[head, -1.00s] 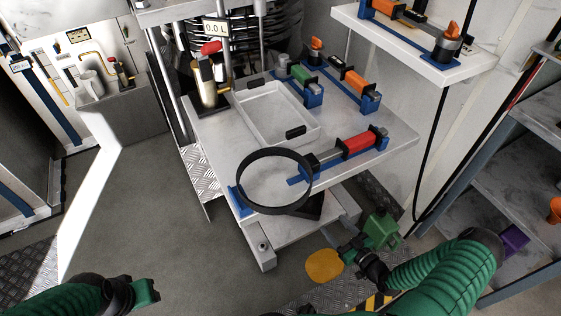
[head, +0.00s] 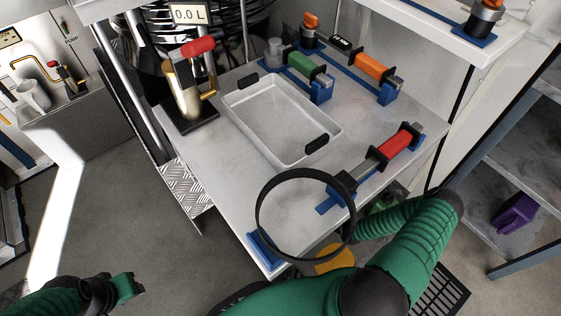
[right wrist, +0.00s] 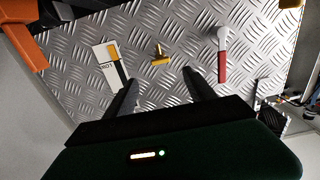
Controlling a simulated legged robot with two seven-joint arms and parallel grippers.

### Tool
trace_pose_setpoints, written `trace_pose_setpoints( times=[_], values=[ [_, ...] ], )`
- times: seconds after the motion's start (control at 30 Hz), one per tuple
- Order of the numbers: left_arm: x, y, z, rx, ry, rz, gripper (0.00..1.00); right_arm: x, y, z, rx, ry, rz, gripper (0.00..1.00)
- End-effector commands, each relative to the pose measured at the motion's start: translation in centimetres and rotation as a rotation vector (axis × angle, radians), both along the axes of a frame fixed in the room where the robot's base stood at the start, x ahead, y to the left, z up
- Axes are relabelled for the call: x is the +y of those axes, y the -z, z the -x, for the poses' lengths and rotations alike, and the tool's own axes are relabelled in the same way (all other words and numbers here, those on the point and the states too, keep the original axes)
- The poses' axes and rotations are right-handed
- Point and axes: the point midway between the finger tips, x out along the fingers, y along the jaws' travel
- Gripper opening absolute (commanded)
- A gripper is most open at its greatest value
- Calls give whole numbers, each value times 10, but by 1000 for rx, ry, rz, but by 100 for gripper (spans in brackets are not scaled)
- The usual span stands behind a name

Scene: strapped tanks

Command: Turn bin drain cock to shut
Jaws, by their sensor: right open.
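In the right wrist view my right gripper (right wrist: 160,77) is open and empty, its dark fingers toward a diamond-plate panel (right wrist: 70,75). A small brass T-shaped handle (right wrist: 160,56) stands on the panel, beyond the fingertips and roughly between them, apart from them. A lever with a red grip and pale end (right wrist: 222,58) lies to its right. I cannot tell for sure which of these is the bin drain cock. In the head view my right arm reaches down past the bench's right side, and its gripper is hidden. My left gripper (head: 128,287) is at lower left, holding nothing visible.
The bench (head: 225,185) carries a white tray (head: 268,120), a black ring (head: 262,225), a brass valve with a red handle (head: 190,80) and several clamped cylinders. Shelves stand at right.

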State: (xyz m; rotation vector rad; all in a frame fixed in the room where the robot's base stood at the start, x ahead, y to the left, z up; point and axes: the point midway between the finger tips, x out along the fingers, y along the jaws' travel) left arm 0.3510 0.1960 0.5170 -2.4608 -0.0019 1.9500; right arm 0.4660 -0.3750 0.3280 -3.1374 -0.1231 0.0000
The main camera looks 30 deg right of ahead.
Motion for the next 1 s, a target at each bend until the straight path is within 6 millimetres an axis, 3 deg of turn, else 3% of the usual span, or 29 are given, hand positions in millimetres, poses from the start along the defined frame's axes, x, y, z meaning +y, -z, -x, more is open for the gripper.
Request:
trace_pose_setpoints(
  times=[0.03, 0.2, 0.4, 0.57, 0.8, 1.0],
  values=[
    [0, 12, 0, 0, 0, 0, 36, 1, 6, -14, -2, -1, 0, 64],
    [0, 30, 0, 0, 0, 0, 36, 5, 6, -58, -3, -2, 1, 64],
    [0, 45, 0, 0, 0, 0, 36, 8, 4, -98, -1, 0, 1, 64],
    [0, 48, 0, 0, 0, 0, 36, 9, 2, -111, 1, 0, -1, 64],
    [0, 47, 0, 0, 0, 0, 36, 9, 0, -112, 1, 0, 0, 64],
    [0, 47, 0, 0, 0, 0, 36, 9, 0, -112, 1, 0, 0, 37]
  ],
)
